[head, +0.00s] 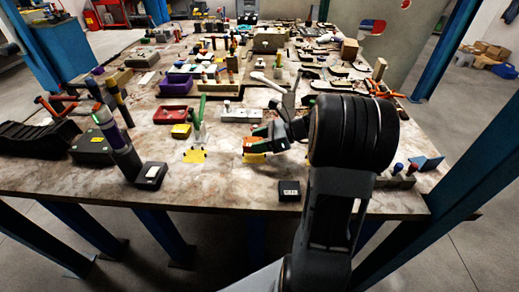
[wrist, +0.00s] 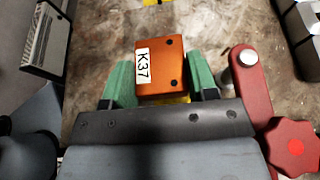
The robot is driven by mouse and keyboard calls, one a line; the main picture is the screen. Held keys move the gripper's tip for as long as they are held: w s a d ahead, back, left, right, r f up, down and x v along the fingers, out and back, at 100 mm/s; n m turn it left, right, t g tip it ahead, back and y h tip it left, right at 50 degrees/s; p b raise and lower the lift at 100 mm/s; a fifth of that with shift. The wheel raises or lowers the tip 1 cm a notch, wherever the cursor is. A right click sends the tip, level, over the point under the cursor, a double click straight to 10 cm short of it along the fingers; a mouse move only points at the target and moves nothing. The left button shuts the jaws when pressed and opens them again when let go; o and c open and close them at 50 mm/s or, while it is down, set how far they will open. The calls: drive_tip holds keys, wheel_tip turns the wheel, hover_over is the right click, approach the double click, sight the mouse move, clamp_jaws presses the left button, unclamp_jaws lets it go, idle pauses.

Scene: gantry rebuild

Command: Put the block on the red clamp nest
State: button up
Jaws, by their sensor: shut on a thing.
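An orange block (wrist: 160,68) with a white "K37" label sits between the two green fingers of my gripper (wrist: 157,84) in the wrist view. My gripper is shut on it. A red clamp arm (wrist: 251,85) with a silver tip and a red star knob (wrist: 295,146) is just right of the gripper. A bit of yellow shows beside the block's lower edge; I cannot tell whether the block touches it. In the head view my gripper (head: 258,145) is low over the table front, above a yellow patch (head: 254,158), and mostly hides the block.
A green clamp (head: 200,112) stands over another yellow patch (head: 194,156) to the left. A small black box (head: 289,191) is near the front edge. Tools and parts crowd the table's back.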

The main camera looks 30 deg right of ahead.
drive_tip(key=shift+w+d+f, duration=0.2)
drive_tip(key=shift+w+f, duration=0.25)
drive_tip(key=shift+f, duration=0.1)
drive_tip(key=shift+s+f+b, duration=0.1)
drive_tip(key=shift+f+b, duration=0.2)
drive_tip(key=shift+f, duration=1.2)
drive_tip(key=o, duration=1.5)
drive_tip(key=shift+c, duration=0.2)
